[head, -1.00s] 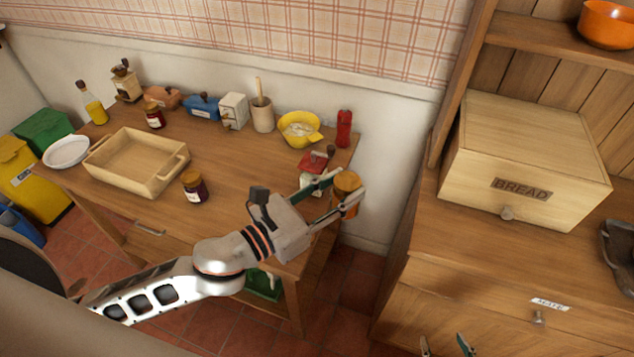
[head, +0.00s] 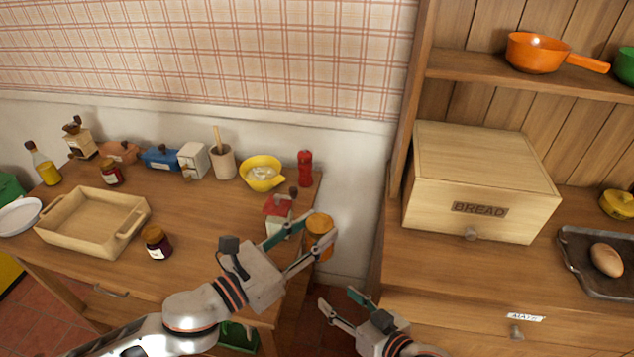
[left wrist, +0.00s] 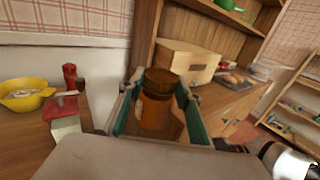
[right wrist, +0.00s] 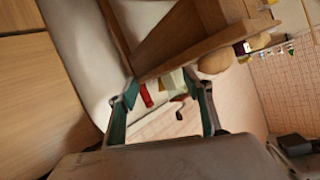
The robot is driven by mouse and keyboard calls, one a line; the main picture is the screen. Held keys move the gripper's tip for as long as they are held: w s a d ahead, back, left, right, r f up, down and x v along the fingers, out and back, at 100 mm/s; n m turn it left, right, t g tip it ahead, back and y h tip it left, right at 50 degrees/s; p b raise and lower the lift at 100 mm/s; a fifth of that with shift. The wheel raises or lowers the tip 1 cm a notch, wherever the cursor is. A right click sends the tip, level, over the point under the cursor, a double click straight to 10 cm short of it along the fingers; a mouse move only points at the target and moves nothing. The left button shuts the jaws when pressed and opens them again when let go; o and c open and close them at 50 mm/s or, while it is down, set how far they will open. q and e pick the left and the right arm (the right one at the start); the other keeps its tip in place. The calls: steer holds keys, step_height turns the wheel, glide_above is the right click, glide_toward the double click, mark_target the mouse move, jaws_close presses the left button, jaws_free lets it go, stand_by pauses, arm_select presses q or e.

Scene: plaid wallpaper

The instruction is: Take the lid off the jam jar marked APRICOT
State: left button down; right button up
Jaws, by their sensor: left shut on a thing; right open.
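My left gripper (head: 316,228) is shut around an amber-orange jar (head: 320,246), held in the air off the right end of the wooden table. In the left wrist view the jar (left wrist: 155,112) stands upright between the fingers, with its darker brownish lid (left wrist: 161,80) on top. No lettering on it can be read. My right gripper (head: 338,299) is open and empty, lower and to the right of the jar. In the right wrist view its fingers (right wrist: 163,108) are spread with nothing between them.
At right, a cabinet carries a bread box (head: 483,190). Between table and cabinet is a gap.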

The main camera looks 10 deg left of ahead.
steer(key=w+a+r+n+g+y, duration=0.2)
steer(key=w+a+r+n+y, duration=0.1)
steer(key=a+r, duration=0.45)
steer(key=w+r+m+h, duration=0.25)
steer(key=w+r, duration=0.25)
steer(key=w, duration=0.6)
steer(key=w+r+m+h, duration=0.2)
steer(key=w+r+h, duration=0.15)
steer(key=w, duration=0.65)
step_height(320, 180, up, 18)
steer(key=f+n+g+h, duration=0.1)
steer(key=n+g+h, duration=0.3)
steer(key=g+h, duration=0.3)
glide_above(317, 222)
steer(key=shift+r+g+y, duration=0.25)
steer(key=shift+g+y, duration=0.15)
steer(key=shift+y, duration=0.1)
steer(key=shift+s+f, duration=0.1)
steer(key=shift+f, duration=3.85)
